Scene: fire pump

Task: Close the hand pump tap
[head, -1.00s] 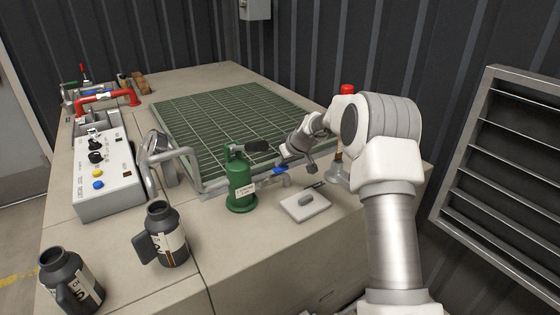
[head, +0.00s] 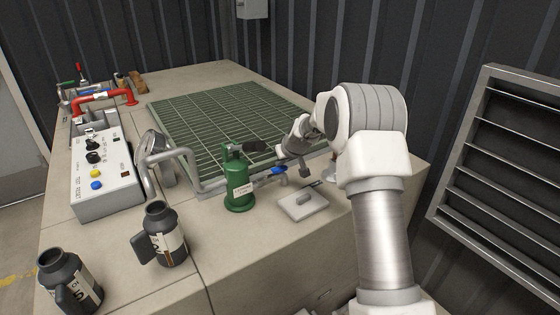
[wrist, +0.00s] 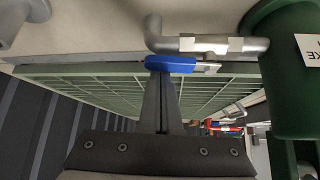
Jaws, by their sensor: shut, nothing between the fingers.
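The green hand pump (head: 239,190) stands upright on the counter, with a pale label on its body. It shows at the right edge of the wrist view (wrist: 295,85). A grey spout pipe (wrist: 215,45) runs from the pump's side and carries the tap's blue handle (wrist: 170,64); the handle is small beside the pump in the head view (head: 278,170). My gripper (wrist: 162,80) is shut and empty. Its fingertips overlap the edge of the blue handle in the wrist view; I cannot tell if they touch. My arm comes over from the right.
A green grating (head: 215,120) lies behind the pump. A bent grey pipe (head: 180,160) and control box (head: 107,185) stand left.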

